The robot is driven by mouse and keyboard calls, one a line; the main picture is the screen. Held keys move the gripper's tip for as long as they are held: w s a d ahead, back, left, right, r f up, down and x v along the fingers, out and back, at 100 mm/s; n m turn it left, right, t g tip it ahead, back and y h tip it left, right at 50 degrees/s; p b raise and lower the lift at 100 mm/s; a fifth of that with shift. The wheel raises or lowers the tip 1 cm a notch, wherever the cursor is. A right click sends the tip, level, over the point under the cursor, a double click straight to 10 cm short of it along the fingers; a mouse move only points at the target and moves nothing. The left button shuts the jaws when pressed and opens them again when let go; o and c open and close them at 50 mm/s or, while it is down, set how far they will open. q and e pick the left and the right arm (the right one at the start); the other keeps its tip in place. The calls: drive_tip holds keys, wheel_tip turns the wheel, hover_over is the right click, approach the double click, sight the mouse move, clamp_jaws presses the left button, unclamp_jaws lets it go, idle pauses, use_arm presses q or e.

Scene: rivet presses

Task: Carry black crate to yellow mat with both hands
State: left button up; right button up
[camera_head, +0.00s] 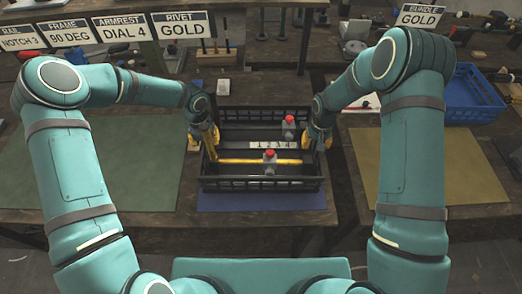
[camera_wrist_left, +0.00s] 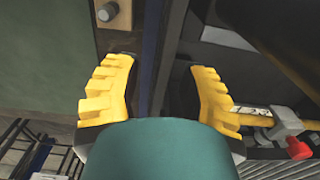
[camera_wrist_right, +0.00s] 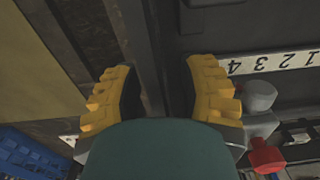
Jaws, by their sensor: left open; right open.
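The black crate (camera_head: 262,185) stands on a blue mat in the middle of the table in the head view. Inside it show a yellow bar, a pale numbered strip and two grey pieces with red knobs. My left gripper (camera_head: 208,138) is open at the crate's left wall; in the left wrist view its fingers (camera_wrist_left: 160,95) lie on either side of that edge, apart. My right gripper (camera_head: 319,138) is open at the right wall; its fingers (camera_wrist_right: 160,95) are likewise spread around the edge. Whether either touches the wall cannot be told. The yellow mat (camera_head: 425,165) lies bare to the right.
The blue mat (camera_head: 262,202) shows in front of the crate. A green mat (camera_head: 115,165) lies bare to the left. A blue crate (camera_head: 472,95) stands behind the yellow mat. A dark gap (camera_head: 346,190) runs between the middle and right tables. Tools stand at the back.

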use_arm(q)
drive_tip(key=shift+f, duration=0.4)
use_arm(e)
drive_tip(key=shift+f, duration=0.45)
use_arm(q)
clamp_jaws()
use_arm(e)
clamp_jaws()
